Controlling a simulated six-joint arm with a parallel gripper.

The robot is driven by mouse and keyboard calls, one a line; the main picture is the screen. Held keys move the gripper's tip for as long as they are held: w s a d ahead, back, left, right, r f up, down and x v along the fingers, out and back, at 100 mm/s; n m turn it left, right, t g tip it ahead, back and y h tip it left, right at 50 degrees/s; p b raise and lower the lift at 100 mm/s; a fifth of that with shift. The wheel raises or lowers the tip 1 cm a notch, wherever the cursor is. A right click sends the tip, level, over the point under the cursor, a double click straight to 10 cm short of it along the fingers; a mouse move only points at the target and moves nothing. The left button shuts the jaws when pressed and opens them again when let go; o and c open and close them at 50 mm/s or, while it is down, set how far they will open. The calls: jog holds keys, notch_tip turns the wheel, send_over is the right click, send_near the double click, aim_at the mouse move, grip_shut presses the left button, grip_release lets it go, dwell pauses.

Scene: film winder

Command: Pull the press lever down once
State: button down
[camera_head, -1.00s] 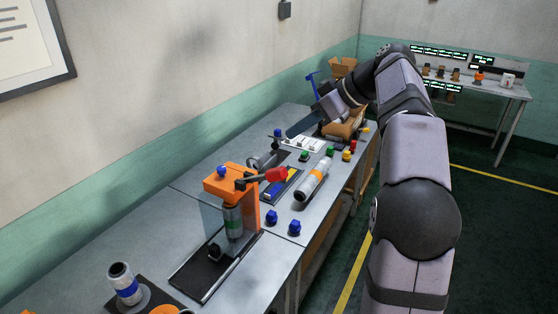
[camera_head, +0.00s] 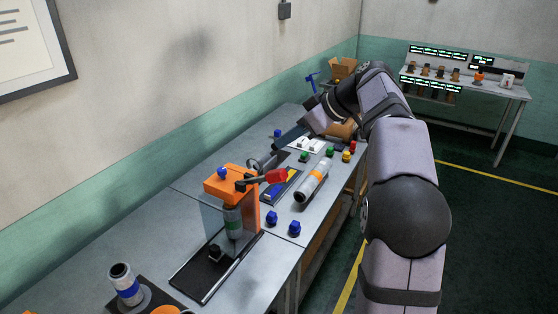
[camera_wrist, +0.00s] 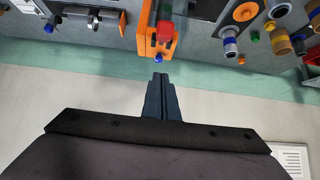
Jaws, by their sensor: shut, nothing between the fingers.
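The orange press (camera_head: 232,183) stands on the near part of the bench. Its lever has a dark arm and a red handle (camera_head: 275,176) that sticks out to the right, about level with the press top. A canister with a green band (camera_head: 233,221) stands upright inside the press. My gripper (camera_head: 284,139) is shut and empty above the bench, beyond the press and apart from the lever. In the wrist view, its closed fingers (camera_wrist: 160,76) point toward the press (camera_wrist: 147,22) and the red handle (camera_wrist: 165,30). The gap in depth is unclear there.
The wall runs along the bench's left side. A canister with a blue band (camera_head: 126,285) stands near.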

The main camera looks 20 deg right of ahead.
aim_at(280, 170)
jog(key=p+x, duration=0.1)
jog(key=x, duration=0.4)
jog(key=shift+a+p, duration=0.1)
jog(key=shift+p, duration=0.2)
jog(key=f, duration=0.2)
jog(key=shift+s+d+f+p, duration=0.2)
jog(key=shift+d+f+p, duration=0.1)
jog(key=shift+p, duration=0.05)
jog(key=shift+s+d+f+p, duration=0.15)
jog(key=shift+f, duration=0.2)
jog(key=shift+s+d+f+p, duration=0.15)
jog(key=shift+f, duration=0.25)
jog(key=shift+d+f+b, duration=0.1)
jog(key=shift+f+b, duration=0.15)
jog(key=shift+b, duration=0.2)
